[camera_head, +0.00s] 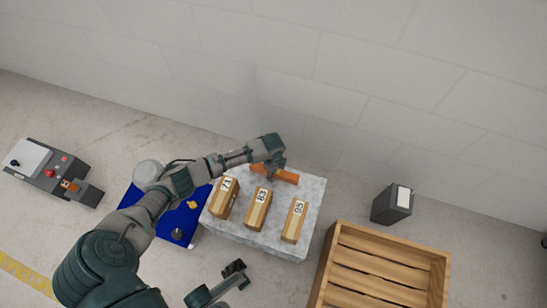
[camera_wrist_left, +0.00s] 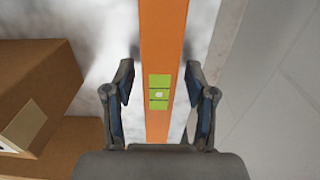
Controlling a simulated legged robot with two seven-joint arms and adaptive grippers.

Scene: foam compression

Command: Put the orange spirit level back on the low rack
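The orange spirit level (camera_head: 288,177) lies along the far edge of a pale stone slab (camera_head: 262,236). In the left wrist view the level (camera_wrist_left: 163,50) runs lengthwise between my fingers, with its green vial window near the fingertips. My left gripper (camera_head: 275,165) is over the level; in the wrist view its fingers (camera_wrist_left: 160,85) are open, with a gap on each side of the level. My right gripper (camera_head: 235,271) is low at the front, clear of the slab; its finger state is unclear. I cannot identify the low rack for sure.
Three numbered wooden blocks, including the middle one (camera_head: 258,210), stand on the slab near the level. A slatted wooden crate (camera_head: 327,265) is at the right, a dark box (camera_head: 383,207) behind it. A blue mat (camera_head: 131,196) and a grey device (camera_head: 45,183) are at the left.

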